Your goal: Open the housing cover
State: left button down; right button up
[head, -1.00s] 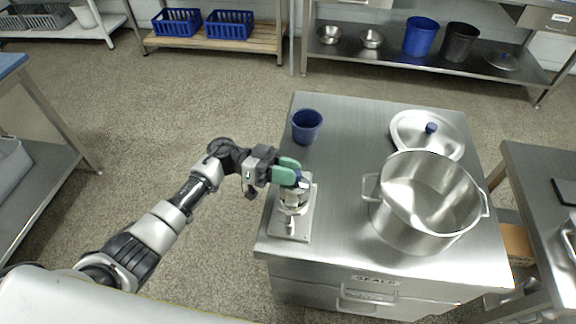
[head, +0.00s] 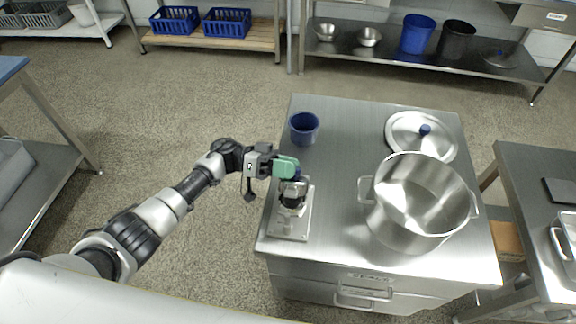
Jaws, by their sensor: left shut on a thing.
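The colloid mill (head: 292,213) stands on a flat metal base plate near the left edge of the steel table. Its housing cover (head: 294,187) is a small silver piece at the top, with a dark area showing just below it. My left gripper (head: 295,170) comes in from the left with green fingertips. It is shut on the cover's blue knob, which is mostly hidden by the fingers. The cover looks tilted up, but its exact angle is too small to tell. My right gripper is not in view.
A blue cup (head: 304,127) stands behind the mill. A large steel pot (head: 417,210) stands to the right, with a round lid (head: 408,128) with a blue knob behind it. The table (head: 345,150) is clear between the cup and the pot.

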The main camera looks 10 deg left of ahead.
pick_arm(q)
jog(key=c, duration=0.9)
grip_release()
jog(key=shift+o, duration=0.2)
jog(key=shift+a, duration=0.1)
jog(key=w+a+f+b, duration=0.1)
jog(key=a+b, duration=0.2)
jog(key=a, duration=0.7)
jog(key=shift+w+a, duration=0.2)
jog(key=shift+a, duration=0.15)
